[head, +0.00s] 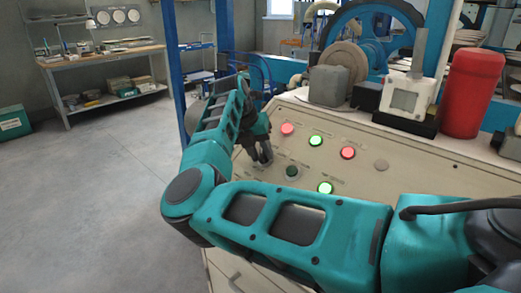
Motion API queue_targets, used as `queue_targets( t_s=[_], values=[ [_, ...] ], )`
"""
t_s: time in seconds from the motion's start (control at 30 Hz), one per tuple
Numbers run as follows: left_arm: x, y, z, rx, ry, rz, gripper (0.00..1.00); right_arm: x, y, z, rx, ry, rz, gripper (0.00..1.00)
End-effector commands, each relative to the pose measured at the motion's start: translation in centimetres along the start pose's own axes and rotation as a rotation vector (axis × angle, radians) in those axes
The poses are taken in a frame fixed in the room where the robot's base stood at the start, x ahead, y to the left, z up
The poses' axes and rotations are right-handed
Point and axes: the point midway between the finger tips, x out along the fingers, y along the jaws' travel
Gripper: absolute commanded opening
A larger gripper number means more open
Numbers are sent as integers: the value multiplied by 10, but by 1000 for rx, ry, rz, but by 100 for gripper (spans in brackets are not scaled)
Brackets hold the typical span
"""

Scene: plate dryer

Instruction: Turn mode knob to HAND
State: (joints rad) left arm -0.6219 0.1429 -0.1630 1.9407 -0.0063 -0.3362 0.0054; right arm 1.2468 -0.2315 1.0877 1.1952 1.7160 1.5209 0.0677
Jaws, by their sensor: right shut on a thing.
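The beige control panel (405,178) slopes across the middle of the head view. My right gripper (263,163) points down at the panel's left part, its fingers shut on what looks like the mode knob. The knob itself is mostly hidden by the fingers and cannot be made out clearly, so its setting cannot be read. The panel labels are too small to read. My left gripper is not in view.
A dark round control (292,172) sits just right of my gripper. Lit red (287,129) and green (316,140) lamps are close by. A red cylinder (472,92) and a white device (407,96) stand behind the panel. Open floor (85,205) lies left.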

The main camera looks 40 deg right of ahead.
Motion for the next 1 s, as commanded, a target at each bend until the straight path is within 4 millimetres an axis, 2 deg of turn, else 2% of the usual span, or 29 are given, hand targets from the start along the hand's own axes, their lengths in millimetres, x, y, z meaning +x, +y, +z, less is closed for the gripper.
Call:
queue_targets(
  t_s=[0.4,0.97,1.0],
  values=[
    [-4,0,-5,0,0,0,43,-2,1,1,-195,-4,-25,2],
    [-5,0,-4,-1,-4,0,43,-2,1,1,-223,-5,-29,2],
    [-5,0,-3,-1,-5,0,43,-2,1,1,-223,-5,-29,36]
  ],
)
